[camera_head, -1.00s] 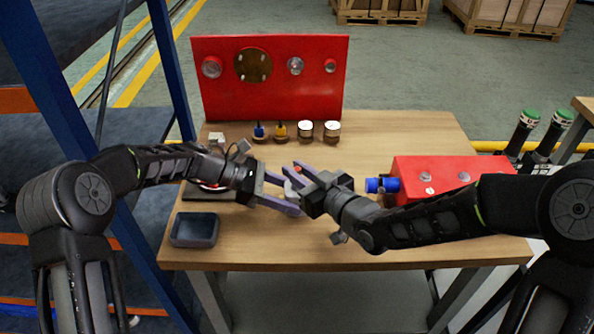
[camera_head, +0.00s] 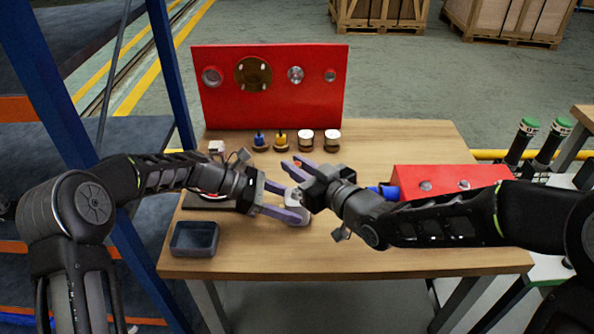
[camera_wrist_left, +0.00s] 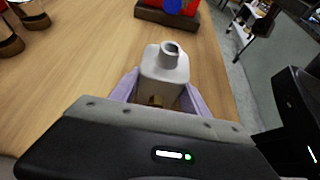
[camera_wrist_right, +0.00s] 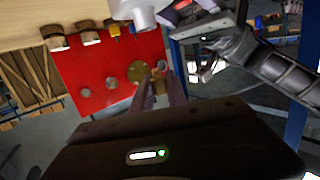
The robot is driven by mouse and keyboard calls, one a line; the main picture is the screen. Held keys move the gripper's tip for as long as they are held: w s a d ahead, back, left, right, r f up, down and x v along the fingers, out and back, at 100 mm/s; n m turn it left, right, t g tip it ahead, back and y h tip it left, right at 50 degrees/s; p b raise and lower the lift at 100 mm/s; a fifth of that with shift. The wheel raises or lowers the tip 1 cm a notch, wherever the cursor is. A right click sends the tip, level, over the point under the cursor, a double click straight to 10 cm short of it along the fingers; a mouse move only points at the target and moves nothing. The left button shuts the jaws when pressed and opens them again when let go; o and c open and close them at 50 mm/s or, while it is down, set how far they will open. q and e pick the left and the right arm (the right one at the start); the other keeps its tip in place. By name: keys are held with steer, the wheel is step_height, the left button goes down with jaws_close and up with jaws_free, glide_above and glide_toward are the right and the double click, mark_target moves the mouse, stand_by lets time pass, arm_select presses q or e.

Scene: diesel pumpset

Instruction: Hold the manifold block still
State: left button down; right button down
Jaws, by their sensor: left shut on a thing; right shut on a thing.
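The manifold block is a pale grey block with a round raised port; it shows in the left wrist view (camera_wrist_left: 166,66) and in the head view (camera_head: 296,207). My left gripper (camera_head: 293,203) is shut on it, one lilac finger on each side. My right gripper (camera_head: 295,166) is just above and behind the block in the head view. It is shut on a small brass-coloured piece (camera_wrist_right: 159,76), seen between its fingers in the right wrist view and mostly hidden. The block appears at the top of that view, apart from the right fingers.
A red panel (camera_head: 270,105) with round fittings stands at the table's back. Several small capped parts (camera_head: 305,141) stand before it. A dark tray (camera_head: 195,252) is at front left. A red box (camera_head: 450,180) and a blue part (camera_head: 388,191) are at right. The table's front middle is clear.

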stand_by(0.4)
arm_select(q)
steer(key=shift+c, duration=2.3)
jaws_free()
steer(key=shift+v, duration=3.75)
